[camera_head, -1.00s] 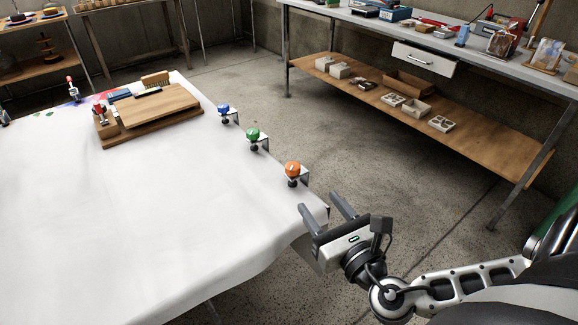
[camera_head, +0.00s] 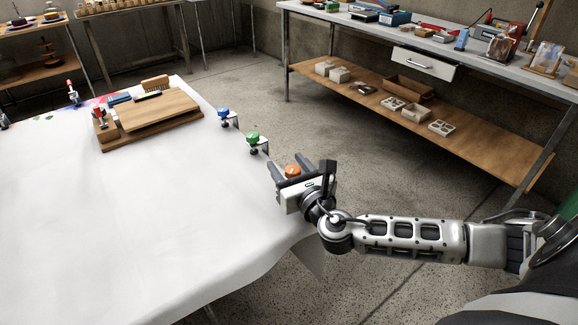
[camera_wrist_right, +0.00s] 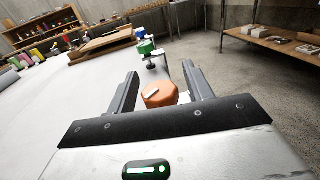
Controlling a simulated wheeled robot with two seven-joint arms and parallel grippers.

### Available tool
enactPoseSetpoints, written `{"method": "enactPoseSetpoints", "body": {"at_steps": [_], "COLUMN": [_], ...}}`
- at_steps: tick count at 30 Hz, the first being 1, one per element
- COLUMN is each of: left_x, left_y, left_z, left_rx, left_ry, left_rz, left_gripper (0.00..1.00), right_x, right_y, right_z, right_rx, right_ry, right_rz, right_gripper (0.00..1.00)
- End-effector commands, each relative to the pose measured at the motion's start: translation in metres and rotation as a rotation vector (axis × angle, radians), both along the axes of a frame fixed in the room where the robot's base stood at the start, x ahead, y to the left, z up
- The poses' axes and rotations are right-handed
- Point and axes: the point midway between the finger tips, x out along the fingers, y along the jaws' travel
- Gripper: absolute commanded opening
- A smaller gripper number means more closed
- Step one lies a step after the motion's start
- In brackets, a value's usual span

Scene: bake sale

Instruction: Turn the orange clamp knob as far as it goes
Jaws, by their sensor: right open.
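The orange clamp knob (camera_head: 292,171) is at the table's right edge, nearest of a row of three clamps. My right gripper (camera_head: 286,164) is open, with its fingers on either side of the knob. In the right wrist view the orange knob (camera_wrist_right: 159,94) sits between the two open fingers (camera_wrist_right: 160,82), with a white mark on its top. I see a gap at the right finger; I cannot tell whether either finger touches the knob. The clamp's lower part is hidden by my gripper in the head view. My left gripper is not in view.
A green clamp knob (camera_head: 253,137) and a blue one (camera_head: 223,112) stand farther along the same edge of the white-covered table (camera_head: 150,220). A wooden board (camera_head: 160,108) lies at the back. A workbench with a shelf (camera_head: 470,140) stands across the open floor.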

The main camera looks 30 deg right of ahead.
Motion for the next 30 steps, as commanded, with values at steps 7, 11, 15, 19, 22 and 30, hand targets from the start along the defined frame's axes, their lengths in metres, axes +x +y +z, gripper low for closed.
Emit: {"method": "enactPoseSetpoints", "body": {"at_steps": [7, 11, 15, 19, 22, 30], "left_x": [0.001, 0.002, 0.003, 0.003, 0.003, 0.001], "left_y": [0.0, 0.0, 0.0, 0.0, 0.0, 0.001], "left_z": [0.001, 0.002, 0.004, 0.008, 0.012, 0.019], "left_rx": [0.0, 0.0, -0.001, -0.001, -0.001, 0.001], "left_ry": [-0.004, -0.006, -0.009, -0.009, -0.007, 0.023], "left_rz": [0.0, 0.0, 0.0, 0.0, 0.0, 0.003], "left_gripper": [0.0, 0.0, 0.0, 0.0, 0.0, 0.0], "right_x": [0.0, 0.0, 0.0, 0.0, 0.0, -0.001], "right_y": [0.0, 0.0, 0.0, 0.0, -0.001, -0.003], "right_z": [0.0, 0.0, 0.0, 0.001, 0.002, 0.004], "right_rx": [0.0, 0.001, 0.002, 0.004, 0.005, 0.009], "right_ry": [0.0, 0.0, 0.0, 0.0, 0.0, 0.002], "right_rz": [0.0, 0.0, -0.006, -0.03, -0.07, -0.266], "right_gripper": [0.23, 0.07, 0.08, 0.08, 0.08, 0.08]}}
